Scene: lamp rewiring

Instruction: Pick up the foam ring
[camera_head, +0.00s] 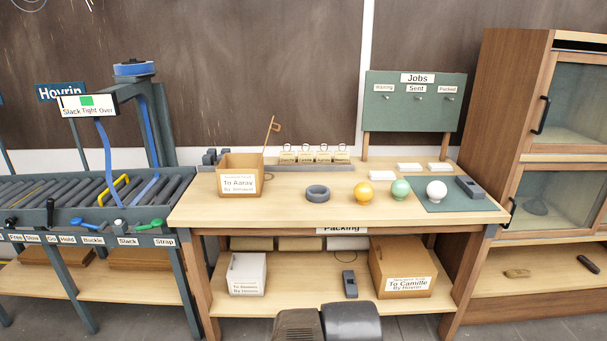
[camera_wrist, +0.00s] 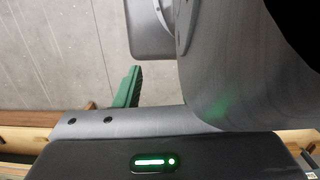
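The foam ring (camera_head: 317,193) is a dark grey ring lying flat on the wooden packing bench (camera_head: 290,215). It sits between the open cardboard box and the yellow ball-shaped bulb, apart from both. Nothing touches it from above. In the head view, only dark rounded parts of my own body show at the bottom edge, well in front of the bench. The wrist view is filled by dark grey parts of my arm and a green light strip.
An open box (camera_head: 240,182) labelled "To Aaray" stands left of the ring. The yellow bulb (camera_head: 364,193), green bulb (camera_head: 401,189) and white bulb (camera_head: 437,191) stand to its right. A rack (camera_head: 310,167) with tags is behind. The bench in front of the ring is clear.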

